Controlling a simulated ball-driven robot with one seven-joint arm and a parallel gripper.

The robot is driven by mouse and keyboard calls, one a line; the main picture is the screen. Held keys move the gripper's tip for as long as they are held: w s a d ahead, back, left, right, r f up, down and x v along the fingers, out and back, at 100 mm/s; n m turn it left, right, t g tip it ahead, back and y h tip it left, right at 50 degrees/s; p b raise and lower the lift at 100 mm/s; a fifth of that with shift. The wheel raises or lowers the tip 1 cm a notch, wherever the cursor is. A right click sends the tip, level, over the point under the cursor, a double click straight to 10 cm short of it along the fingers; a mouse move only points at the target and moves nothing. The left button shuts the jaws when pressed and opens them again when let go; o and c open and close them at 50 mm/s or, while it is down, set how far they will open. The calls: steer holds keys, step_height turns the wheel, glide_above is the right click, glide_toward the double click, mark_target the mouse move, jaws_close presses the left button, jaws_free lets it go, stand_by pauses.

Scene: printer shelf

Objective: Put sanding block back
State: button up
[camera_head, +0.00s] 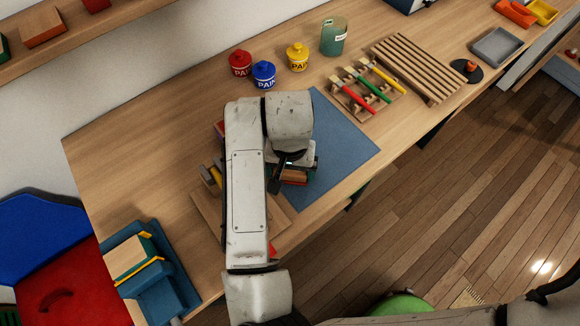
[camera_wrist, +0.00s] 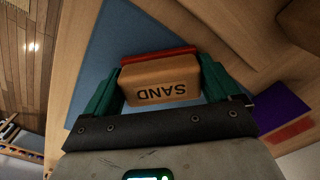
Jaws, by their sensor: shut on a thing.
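The sanding block (camera_wrist: 160,82) is a tan wooden block marked SAND with a red layer along one side. In the wrist view it sits between the green fingers of my gripper (camera_wrist: 164,92), which are shut on it. In the head view my gripper (camera_head: 293,172) is over the blue mat (camera_head: 340,145), near the mat's lower part. My arm hides much of the sanding block (camera_head: 295,177) there. I cannot tell whether the block touches the mat.
A wooden rack (camera_head: 365,92) with red, green and yellow-handled tools stands right of the mat. Paint pots (camera_head: 264,75) are behind. A blue fixture (camera_head: 165,290) with a wooden block is at left. A wall shelf (camera_head: 75,45) holds blocks. The mat's right side is clear.

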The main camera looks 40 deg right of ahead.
steer(key=shift+f, duration=0.15)
steer(key=o, duration=0.8)
step_height(320, 180, up, 12)
steer(key=shift+r, duration=0.2)
